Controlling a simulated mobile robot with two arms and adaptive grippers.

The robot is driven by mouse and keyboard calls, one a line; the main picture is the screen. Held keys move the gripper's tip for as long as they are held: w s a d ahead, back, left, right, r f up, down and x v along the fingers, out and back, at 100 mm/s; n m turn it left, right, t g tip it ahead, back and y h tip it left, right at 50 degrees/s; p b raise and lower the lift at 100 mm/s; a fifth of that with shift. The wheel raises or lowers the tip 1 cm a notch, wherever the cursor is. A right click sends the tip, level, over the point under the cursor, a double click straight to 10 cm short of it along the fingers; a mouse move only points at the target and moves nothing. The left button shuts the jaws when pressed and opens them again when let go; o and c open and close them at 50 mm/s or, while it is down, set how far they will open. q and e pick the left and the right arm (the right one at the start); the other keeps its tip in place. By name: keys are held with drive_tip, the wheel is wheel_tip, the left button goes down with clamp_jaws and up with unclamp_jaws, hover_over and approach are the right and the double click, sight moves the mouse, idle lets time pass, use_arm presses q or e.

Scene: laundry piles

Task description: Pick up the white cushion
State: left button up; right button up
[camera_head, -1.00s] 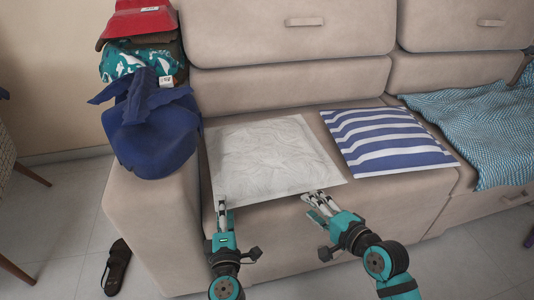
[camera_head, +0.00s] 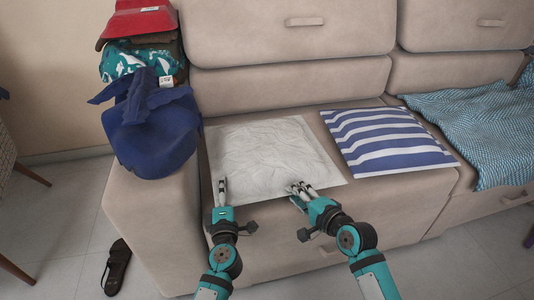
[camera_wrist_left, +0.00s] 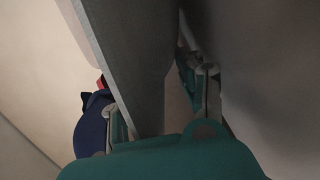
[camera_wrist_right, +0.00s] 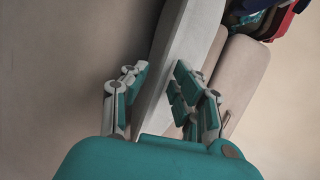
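The white cushion (camera_head: 272,150), with faint grey line patterns, lies flat on the left seat of the sofa in the head view. My left gripper (camera_head: 221,186) is at its front left edge, and my right gripper (camera_head: 298,188) is at its front edge, further right. In the left wrist view the cushion edge (camera_wrist_left: 135,60) passes between my spread fingers. In the right wrist view the pale cushion edge (camera_wrist_right: 172,65) runs between my spread fingers. Both grippers look open around the edge; exact finger contact is hard to tell.
A blue-and-white striped cushion (camera_head: 388,138) lies right beside the white one. A teal patterned blanket (camera_head: 480,125) covers the right seat. Dark blue cloth (camera_head: 152,135) and other laundry pile on the left armrest (camera_head: 160,225). A dark sandal (camera_head: 116,266) lies on the floor.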

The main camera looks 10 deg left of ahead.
use_arm(q)
drive_tip(key=c, duration=0.4)
use_arm(e)
drive_tip(key=c, duration=0.4)
use_arm(q)
drive_tip(key=shift+r, duration=0.1)
clamp_jaws()
use_arm(e)
clamp_jaws()
drive_tip(key=shift+f, duration=0.1)
